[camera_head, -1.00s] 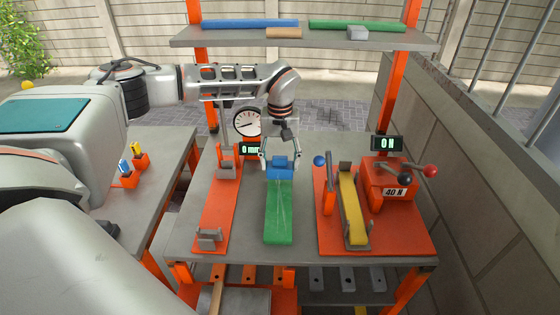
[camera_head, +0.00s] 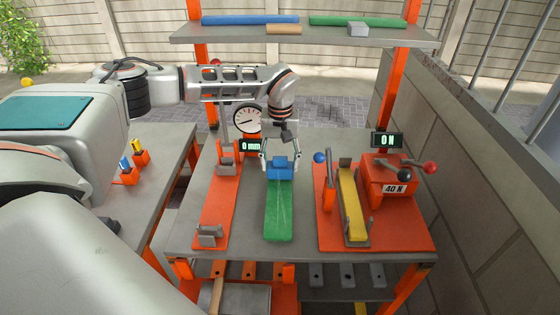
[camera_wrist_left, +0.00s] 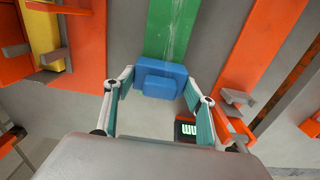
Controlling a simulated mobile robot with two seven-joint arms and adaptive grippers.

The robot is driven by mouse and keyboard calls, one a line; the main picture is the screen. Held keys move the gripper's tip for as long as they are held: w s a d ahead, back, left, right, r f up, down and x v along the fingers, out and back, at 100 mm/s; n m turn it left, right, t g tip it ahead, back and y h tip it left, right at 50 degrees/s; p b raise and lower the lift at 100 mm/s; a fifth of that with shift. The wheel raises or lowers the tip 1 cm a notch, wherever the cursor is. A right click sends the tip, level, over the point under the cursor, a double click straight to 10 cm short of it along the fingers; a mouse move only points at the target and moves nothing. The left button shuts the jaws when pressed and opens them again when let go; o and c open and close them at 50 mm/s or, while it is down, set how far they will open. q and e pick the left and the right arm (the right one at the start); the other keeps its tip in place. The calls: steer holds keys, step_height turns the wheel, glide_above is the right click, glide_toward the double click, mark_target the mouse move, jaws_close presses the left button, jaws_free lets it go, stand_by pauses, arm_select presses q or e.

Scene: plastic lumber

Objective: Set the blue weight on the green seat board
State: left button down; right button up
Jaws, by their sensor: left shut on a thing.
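The blue weight (camera_head: 280,168) is a small block at the far end of the green seat board (camera_head: 279,215), which lies lengthwise on the grey workbench. My left gripper (camera_head: 280,160) points down from the far side and is shut on the blue weight. In the left wrist view the blue weight (camera_wrist_left: 160,80) sits between the two fingertips (camera_wrist_left: 158,86), overlapping the end of the green board (camera_wrist_left: 174,30). I cannot tell whether its underside touches the board. My right gripper is not in view.
An orange fixture (camera_head: 216,210) with a dial gauge (camera_head: 248,120) stands left of the board. An orange press (camera_head: 386,182) with a yellow board (camera_head: 352,205) and lever handles stands right. A shelf (camera_head: 300,40) with blue and green boards is behind. Bare bench shows beside the green board.

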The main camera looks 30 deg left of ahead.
arm_select(q)
steer(key=shift+f, duration=0.35)
stand_by(0.3)
steer(key=c, duration=0.7)
jaws_free()
steer(key=shift+o, duration=0.6)
steer(key=shift+s+f, duration=0.1)
steer(key=shift+f, duration=0.15)
steer(key=shift+o, duration=1.2)
steer(key=shift+r, duration=0.2)
steer(key=shift+r+p, duration=0.5)
steer(key=shift+r, duration=2.9)
